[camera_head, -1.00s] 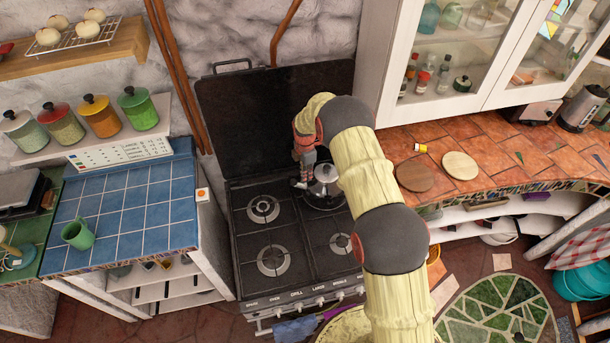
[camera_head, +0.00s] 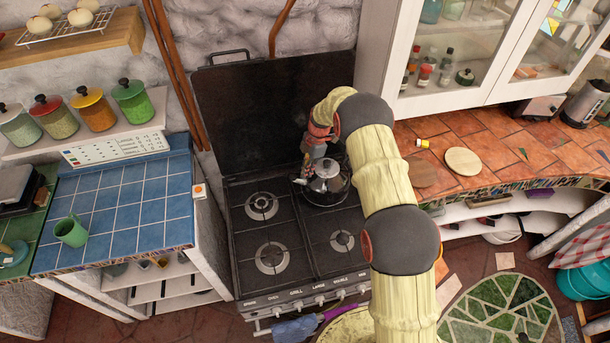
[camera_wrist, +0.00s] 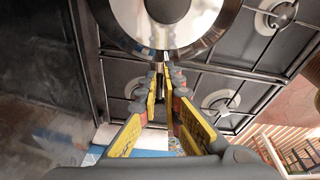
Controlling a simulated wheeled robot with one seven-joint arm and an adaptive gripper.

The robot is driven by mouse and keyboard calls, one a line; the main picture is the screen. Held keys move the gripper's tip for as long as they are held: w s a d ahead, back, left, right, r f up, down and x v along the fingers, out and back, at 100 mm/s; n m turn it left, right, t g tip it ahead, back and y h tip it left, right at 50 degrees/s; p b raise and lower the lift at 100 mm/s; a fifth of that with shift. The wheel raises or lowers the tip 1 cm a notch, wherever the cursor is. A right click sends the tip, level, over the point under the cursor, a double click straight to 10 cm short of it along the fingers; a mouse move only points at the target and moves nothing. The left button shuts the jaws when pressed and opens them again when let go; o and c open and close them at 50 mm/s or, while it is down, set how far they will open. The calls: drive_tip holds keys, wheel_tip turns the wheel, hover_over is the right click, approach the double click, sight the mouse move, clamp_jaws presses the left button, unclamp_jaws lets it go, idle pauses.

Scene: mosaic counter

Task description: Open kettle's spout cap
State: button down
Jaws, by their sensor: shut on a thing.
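The shiny metal kettle (camera_head: 327,181) with a dark lid handle stands on the back right burner of the stove. Its round body (camera_wrist: 205,35) fills the top of the wrist view. My gripper (camera_head: 303,178) is at the kettle's left side, by its spout. In the wrist view, my gripper's yellow-padded fingers (camera_wrist: 160,82) are close together around the narrow metal spout end. The fingers hide most of it, so I cannot make out the cap apart from the spout.
The black stove (camera_head: 270,235) has free burners in front and to the left. Its raised dark back panel (camera_head: 265,120) stands close behind the gripper. A blue tiled counter (camera_head: 120,205) with a green mug (camera_head: 71,231) lies left. Round wooden boards (camera_head: 463,161) lie on the right counter.

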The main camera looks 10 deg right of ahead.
drive_tip(key=shift+w, duration=0.1)
idle(0.3)
drive_tip(key=c, duration=2)
unclamp_jaws()
drive_tip(key=shift+o, duration=0.2)
drive_tip(key=v, duration=1.2)
drive_tip(key=shift+d, duration=0.2)
drive_tip(key=shift+f, duration=0.15)
